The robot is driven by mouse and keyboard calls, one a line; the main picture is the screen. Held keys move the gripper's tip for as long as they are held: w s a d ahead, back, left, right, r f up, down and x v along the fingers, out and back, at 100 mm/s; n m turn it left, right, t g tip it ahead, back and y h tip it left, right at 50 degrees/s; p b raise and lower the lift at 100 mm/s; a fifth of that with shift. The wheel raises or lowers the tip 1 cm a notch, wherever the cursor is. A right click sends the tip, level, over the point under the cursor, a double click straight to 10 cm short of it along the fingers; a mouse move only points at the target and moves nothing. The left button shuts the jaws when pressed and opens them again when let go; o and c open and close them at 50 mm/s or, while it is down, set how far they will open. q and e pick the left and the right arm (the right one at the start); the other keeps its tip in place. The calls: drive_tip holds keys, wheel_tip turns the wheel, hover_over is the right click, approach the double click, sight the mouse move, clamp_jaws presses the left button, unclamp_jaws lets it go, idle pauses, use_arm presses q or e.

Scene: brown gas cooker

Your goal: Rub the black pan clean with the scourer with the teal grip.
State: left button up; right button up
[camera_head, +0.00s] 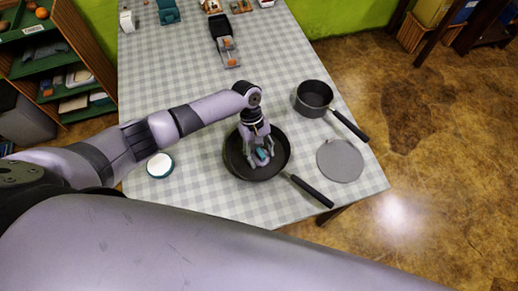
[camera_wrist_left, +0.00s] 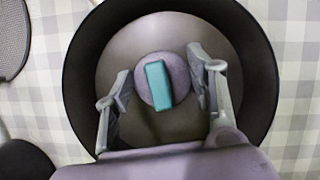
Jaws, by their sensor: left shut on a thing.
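The black pan (camera_head: 237,166) lies on the checked table with its handle pointing to the lower right. It fills most of the left wrist view (camera_wrist_left: 85,70). The scourer (camera_wrist_left: 172,66) is a round grey-purple pad with a teal block grip (camera_wrist_left: 158,86), inside the pan. In the head view the teal grip (camera_head: 262,155) shows between the fingers. The pad hides part of the pan floor. My right gripper is not in view.
A dark saucepan (camera_head: 313,97) stands right of the pan, its handle reaching past the table edge. A grey round mat (camera_head: 340,161) lies near the right corner. A teal-rimmed white dish (camera_head: 160,165) is at left. A black-and-grey tray (camera_head: 224,42) stands farther back; mid-table is clear.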

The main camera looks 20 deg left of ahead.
use_arm(q)
drive_tip(key=shift+w+a, duration=0.15)
drive_tip(key=shift+w+a+b, duration=0.3)
drive_tip(key=shift+w+a, duration=0.75)
drive_tip(key=shift+r, duration=0.1)
wheel_tip(320, 180, up, 8)
drive_tip(key=p, duration=0.8)
drive_tip(key=shift+f, duration=0.25)
drive_tip(key=o, duration=0.4)
drive_tip(key=c, duration=0.4)
